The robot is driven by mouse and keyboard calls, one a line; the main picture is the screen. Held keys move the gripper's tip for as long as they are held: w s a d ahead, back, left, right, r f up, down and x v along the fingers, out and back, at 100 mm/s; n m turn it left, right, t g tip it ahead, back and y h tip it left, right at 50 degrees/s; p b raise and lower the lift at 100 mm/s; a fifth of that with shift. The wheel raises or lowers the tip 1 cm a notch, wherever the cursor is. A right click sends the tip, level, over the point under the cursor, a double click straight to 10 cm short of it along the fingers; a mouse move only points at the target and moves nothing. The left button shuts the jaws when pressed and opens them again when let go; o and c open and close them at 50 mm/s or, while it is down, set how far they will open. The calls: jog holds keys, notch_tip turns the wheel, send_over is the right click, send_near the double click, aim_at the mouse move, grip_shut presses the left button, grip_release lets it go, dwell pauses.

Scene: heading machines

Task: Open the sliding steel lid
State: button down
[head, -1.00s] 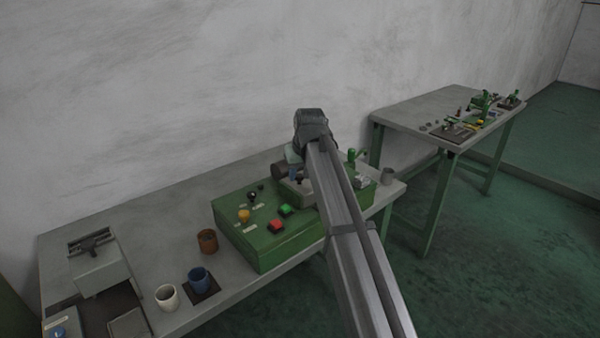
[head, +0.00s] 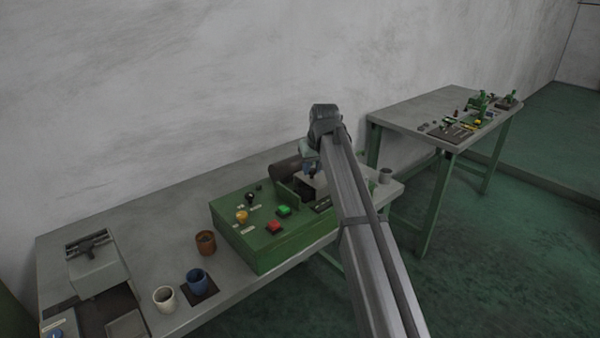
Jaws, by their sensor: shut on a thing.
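The steel lid (head: 313,184) is a light grey plate at the right end of the green machine box (head: 262,238). My gripper (head: 310,168) points down over the lid and is shut on its small dark handle, which is mostly hidden by the fingers. A dark opening (head: 296,190) with a green wall shows to the left of the lid. My arm covers the lid's right side, so its far end cannot be seen.
A dark cylinder (head: 285,171) lies behind the lid. The box top carries a red button (head: 274,227), a green button (head: 284,210) and knobs. Brown (head: 205,242), blue (head: 199,280) and white (head: 165,298) cups stand at the left.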

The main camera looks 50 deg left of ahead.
jog(key=w, duration=0.7)
jog(key=shift+s, duration=0.1)
jog(key=c, duration=0.8)
grip_release()
jog(key=v, duration=1.3)
jog(key=shift+d+r, duration=0.25)
jog(key=shift+r, duration=0.1)
